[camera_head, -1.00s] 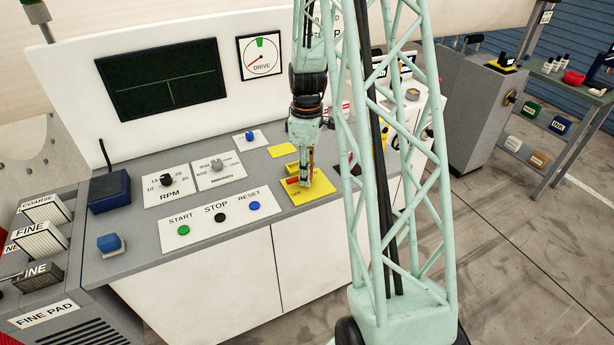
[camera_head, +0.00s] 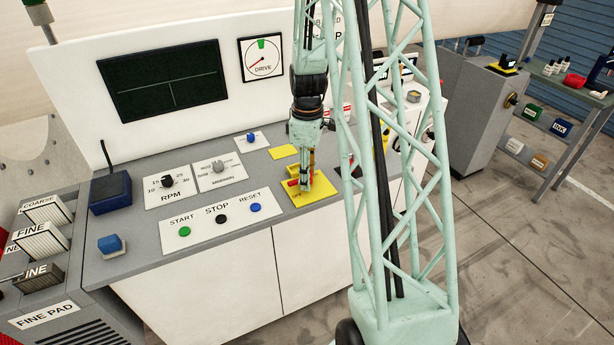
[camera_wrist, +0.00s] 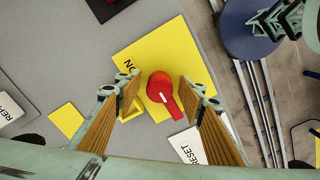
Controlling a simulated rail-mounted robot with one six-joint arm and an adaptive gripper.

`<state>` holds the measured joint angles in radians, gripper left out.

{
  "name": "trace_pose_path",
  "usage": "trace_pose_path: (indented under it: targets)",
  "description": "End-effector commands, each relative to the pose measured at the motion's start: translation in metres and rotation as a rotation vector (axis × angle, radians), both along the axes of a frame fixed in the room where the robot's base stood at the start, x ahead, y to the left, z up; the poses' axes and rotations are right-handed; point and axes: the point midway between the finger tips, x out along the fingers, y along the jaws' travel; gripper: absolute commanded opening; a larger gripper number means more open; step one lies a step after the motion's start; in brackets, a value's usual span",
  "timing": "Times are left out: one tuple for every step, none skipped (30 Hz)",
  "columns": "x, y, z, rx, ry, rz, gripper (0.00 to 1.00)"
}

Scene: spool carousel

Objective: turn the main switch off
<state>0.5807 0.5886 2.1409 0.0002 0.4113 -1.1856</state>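The main switch is a red rotary knob (camera_wrist: 160,88) with a white line along its handle. It sits on a yellow plate (camera_wrist: 150,50) with black lettering, partly covered. In the wrist view the handle points down and slightly right. My gripper (camera_wrist: 157,88) is open, its two wooden-faced fingers on the left and right of the knob with gaps on both sides. In the head view my gripper (camera_head: 305,186) points down over the yellow plate (camera_head: 322,191) near the console's front edge, hiding most of the knob.
A yellow bracket (camera_wrist: 131,110) stands by the left finger. The START, STOP and RESET panel (camera_head: 220,217) lies to the left, its blue button (camera_head: 255,207) nearest. A smaller yellow plate (camera_head: 283,152) lies behind. The drive gauge (camera_head: 261,58) is on the console's back panel.

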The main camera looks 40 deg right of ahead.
Motion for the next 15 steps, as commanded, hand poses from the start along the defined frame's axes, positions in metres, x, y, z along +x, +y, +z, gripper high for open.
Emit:
trace_pose_path:
  targets:
    - [0.0,0.0,0.001,0.0,0.0,0.0,0.36]
    - [0.0,0.0,0.001,0.0,0.0,0.0,0.36]
    - [0.0,0.0,0.002,0.0,0.0,0.0,0.36]
    - [0.0,0.0,0.003,0.0,0.0,0.0,0.36]
    - [0.0,0.0,0.004,0.0,0.0,0.0,0.36]
    - [0.0,0.0,0.006,0.0,0.0,0.0,0.36]
    - [0.0,0.0,0.007,-0.001,-0.001,0.0,0.36]
    - [0.0,0.0,0.009,-0.001,-0.001,0.0,0.36]
    - [0.0,0.0,0.011,-0.001,-0.001,0.0,0.36]
    - [0.0,0.0,0.013,-0.001,-0.001,0.0,0.36]
    - [0.0,0.0,0.016,-0.001,-0.001,0.0,0.36]
    - [0.0,0.0,0.019,-0.001,-0.001,0.0,0.36]
    - [0.0,0.0,0.022,-0.001,-0.001,0.0,0.36]
    - [0.0,0.0,0.025,-0.001,-0.001,0.0,0.36]
    - [0.0,0.0,0.029,-0.001,-0.002,0.0,0.36]
